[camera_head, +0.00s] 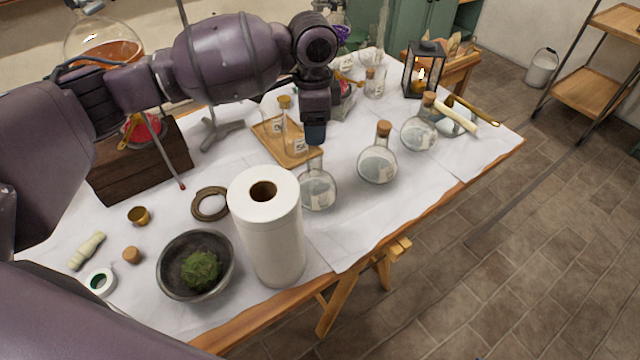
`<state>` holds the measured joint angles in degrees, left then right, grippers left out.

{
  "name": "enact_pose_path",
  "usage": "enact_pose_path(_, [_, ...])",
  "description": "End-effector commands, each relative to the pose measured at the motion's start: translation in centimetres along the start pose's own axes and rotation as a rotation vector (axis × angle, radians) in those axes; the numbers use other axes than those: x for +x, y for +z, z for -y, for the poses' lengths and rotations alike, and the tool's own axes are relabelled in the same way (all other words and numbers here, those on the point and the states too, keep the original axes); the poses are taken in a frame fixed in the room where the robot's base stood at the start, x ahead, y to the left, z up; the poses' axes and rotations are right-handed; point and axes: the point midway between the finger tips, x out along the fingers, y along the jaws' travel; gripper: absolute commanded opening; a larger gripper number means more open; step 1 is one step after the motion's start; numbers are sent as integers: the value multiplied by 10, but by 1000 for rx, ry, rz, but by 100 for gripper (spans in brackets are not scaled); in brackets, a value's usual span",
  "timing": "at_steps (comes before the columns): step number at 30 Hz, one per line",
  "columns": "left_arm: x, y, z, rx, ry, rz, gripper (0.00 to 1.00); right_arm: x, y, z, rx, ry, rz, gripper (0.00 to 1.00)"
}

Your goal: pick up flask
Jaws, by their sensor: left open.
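Several round clear glass flasks stand on the white cloth of the table. The nearest flask (318,192) is just behind the paper roll, and its neck rises to just below my left gripper. A corked flask (377,167) stands to its right, and another corked flask (418,134) is farther back. My left gripper (316,138) points down, open, over the nearest flask's neck. Its fingers are dark and seen nearly edge-on, so I cannot tell whether they touch the neck. The top of that flask is hidden. My right gripper is not in view.
A tall white paper roll (270,235) stands in front of the nearest flask. A wooden tray (272,148) with narrow bottles lies behind it. A stone bowl (172,279) holds moss. A lit lantern (423,70) stands at the back right. Bare cloth (355,225) lies right of the roll.

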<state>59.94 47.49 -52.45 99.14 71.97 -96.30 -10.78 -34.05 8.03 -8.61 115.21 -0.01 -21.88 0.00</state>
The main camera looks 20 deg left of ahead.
Motion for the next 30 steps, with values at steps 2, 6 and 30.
enact_pose_path(2, [5,0,0,0,1,1,66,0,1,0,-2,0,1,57])
enact_pose_path(6, [20,0,-1,0,3,2,66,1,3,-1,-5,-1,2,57])
enact_pose_path(30, [106,-1,-3,0,2,1,66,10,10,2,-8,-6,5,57])
